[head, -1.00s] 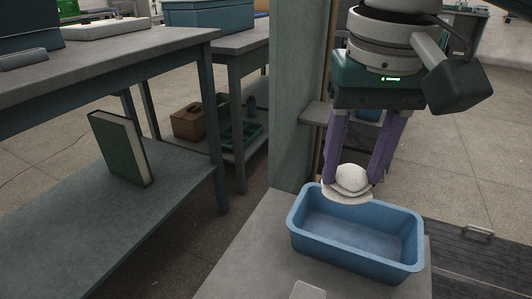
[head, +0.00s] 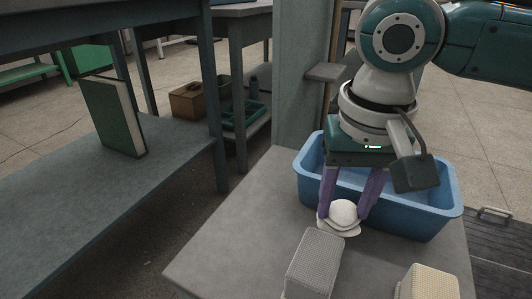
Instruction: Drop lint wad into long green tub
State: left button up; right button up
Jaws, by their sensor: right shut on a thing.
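My right gripper (head: 342,212) has its purple fingers shut on the white, rounded lint wad (head: 344,214), with a flatter pale layer under it. They hang at the near left side of a long blue tub (head: 425,220), in front of its near wall in the picture. I cannot tell how high the wad is above the table. The arm hides part of the tub's inside; the part that shows looks empty. No long green tub is clearly seen; a small green tray (head: 245,116) is on a far low shelf. My left gripper is not in view.
The grey table (head: 240,235) under the tub is clear at left. A grey textured block (head: 315,262) and a beige one (head: 430,283) are at its near side. A green book (head: 115,118) stands on the left shelf. A post (head: 300,90) rises behind the table.

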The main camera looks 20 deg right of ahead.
aim_at(344, 213)
notch_tip(344, 213, down, 5)
jog(key=b, duration=0.2)
jog(key=shift+r+b, duration=0.15)
jog(key=shift+b, duration=0.15)
jog(key=shift+r, duration=0.1)
jog(key=o, duration=1)
